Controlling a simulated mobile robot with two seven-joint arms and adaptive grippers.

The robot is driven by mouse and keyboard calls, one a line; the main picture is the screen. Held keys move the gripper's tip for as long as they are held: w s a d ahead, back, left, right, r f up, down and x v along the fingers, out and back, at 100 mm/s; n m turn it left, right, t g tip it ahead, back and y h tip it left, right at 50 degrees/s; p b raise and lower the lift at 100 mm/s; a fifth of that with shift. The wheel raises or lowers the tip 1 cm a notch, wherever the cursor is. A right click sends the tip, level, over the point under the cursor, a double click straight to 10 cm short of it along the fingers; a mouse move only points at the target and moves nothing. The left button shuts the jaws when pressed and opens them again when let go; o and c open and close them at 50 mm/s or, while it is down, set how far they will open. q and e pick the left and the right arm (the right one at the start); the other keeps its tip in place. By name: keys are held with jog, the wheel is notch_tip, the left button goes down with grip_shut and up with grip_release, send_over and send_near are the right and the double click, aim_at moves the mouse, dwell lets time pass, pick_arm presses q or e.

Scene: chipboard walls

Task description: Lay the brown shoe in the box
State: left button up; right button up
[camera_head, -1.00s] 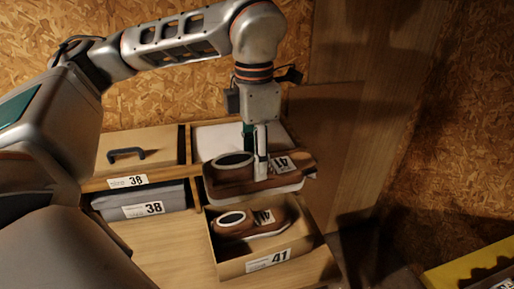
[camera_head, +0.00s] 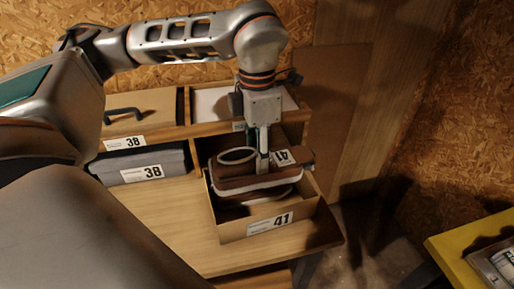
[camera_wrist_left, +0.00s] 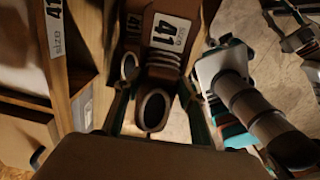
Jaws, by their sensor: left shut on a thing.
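My left gripper (camera_head: 262,163) is shut on a brown shoe (camera_head: 232,184) with a pale sole and a 41 tag. The held shoe is roughly level, over the open cardboard box (camera_head: 232,233), whose front is labelled 41. Another brown shoe (camera_head: 262,199) lies in the box, mostly hidden under the held one. Whether the two shoes touch is unclear. In the left wrist view the held shoe (camera_wrist_left: 160,73) shows between the fingers, with its dark opening towards the camera.
The box stands on a wooden surface (camera_head: 165,228), bare to its left. A grey box (camera_head: 170,160) labelled 38 sits in the shelf bay to the left. Above it is a lidded box (camera_head: 150,128) with a dark handle. A yellow-edged table (camera_head: 450,262) is at the lower right.

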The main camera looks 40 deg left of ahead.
pick_arm(q)
notch_tip(320, 180, down, 12)
jog(key=b, duration=0.6)
jog(key=shift+b, duration=0.4)
pick_arm(e)
notch_tip(320, 180, down, 8)
jog(key=d, duration=0.1)
jog(key=shift+s+r, duration=0.2)
jog(key=shift+s, duration=0.1)
pick_arm(q)
jog(key=shift+f, duration=0.1)
pick_arm(e)
jog(key=shift+f, duration=0.15)
pick_arm(q)
jog(key=shift+f, duration=0.1)
jog(key=o, duration=1.4)
pick_arm(e)
jog(key=shift+s+a+f, duration=0.1)
jog(key=shift+s+f, duration=0.2)
jog(key=shift+s, duration=0.05)
